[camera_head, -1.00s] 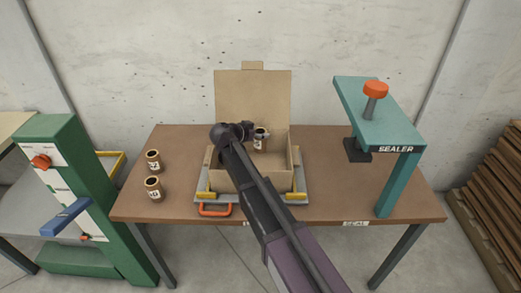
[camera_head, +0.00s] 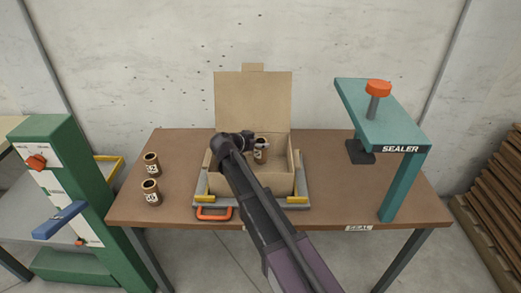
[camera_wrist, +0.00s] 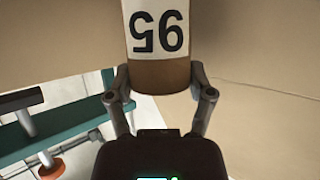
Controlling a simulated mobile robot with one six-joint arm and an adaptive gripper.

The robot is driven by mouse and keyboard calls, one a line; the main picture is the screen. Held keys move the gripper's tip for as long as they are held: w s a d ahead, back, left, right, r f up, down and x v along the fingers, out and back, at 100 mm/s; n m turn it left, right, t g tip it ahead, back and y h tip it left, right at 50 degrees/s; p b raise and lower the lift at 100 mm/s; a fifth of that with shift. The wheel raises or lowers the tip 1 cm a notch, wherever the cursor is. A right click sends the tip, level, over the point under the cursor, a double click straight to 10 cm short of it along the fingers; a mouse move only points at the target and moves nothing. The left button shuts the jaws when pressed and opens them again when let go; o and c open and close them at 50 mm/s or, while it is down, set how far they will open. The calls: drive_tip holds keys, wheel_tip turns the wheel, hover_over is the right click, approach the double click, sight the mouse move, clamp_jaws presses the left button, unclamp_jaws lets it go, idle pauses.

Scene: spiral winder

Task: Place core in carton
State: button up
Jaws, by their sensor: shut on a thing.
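A brown core (camera_head: 261,152) with a white label is in my gripper, over or inside the open carton (camera_head: 240,181). In the wrist view the core (camera_wrist: 157,72) fills the top middle, its label reading 95 upside down. My gripper (camera_wrist: 160,88) is shut on its sides. The carton's lid flap stands up at the back. I cannot tell whether the core touches the carton floor.
Two more cores, one (camera_head: 152,163) behind the other (camera_head: 151,192), stand at the table's left. The carton sits on a grey tray (camera_head: 301,203) with yellow corners and an orange handle. A teal sealer (camera_head: 385,125) stands at the right. A green machine (camera_head: 78,190) is at the far left.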

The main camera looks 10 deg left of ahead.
drive_tip(key=shift+f+b, duration=0.75)
drive_tip(key=shift+f, duration=0.35)
drive_tip(key=shift+f, duration=0.1)
drive_tip(key=o, duration=1.1)
drive_tip(key=shift+s+r, duration=0.1)
drive_tip(key=shift+r, duration=0.15)
drive_tip(key=p+v, duration=0.3)
drive_tip(key=v, duration=0.4)
drive_tip(key=shift+a, duration=0.15)
